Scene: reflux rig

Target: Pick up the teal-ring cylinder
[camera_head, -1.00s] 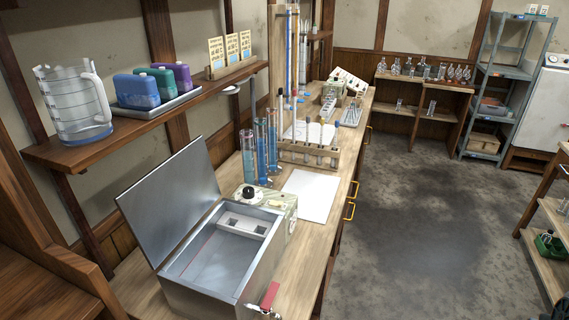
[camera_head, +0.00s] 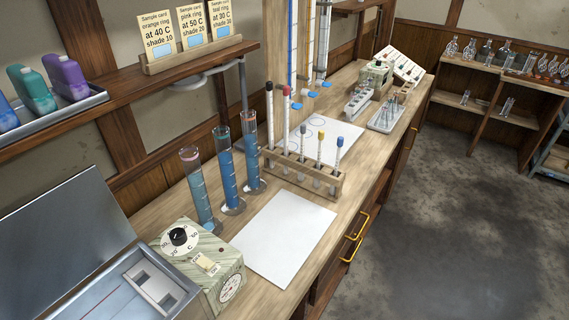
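Three tall glass cylinders with blue liquid stand upright in a row on the wooden bench. They are the near cylinder (camera_head: 198,190), the middle cylinder (camera_head: 227,172) and the far cylinder (camera_head: 251,155). The near one has a pinkish rim and paler liquid. A sample card (camera_head: 219,19) on the shelf reads teal ring at 30 C, shade 30. My gripper is not in view.
A wooden rack (camera_head: 303,172) with several capped tubes stands right of the cylinders. A white sheet (camera_head: 285,238) lies in front of it. A dial box (camera_head: 199,258) and an open metal bath (camera_head: 150,290) stand at near left. The shelf (camera_head: 119,91) overhangs at left.

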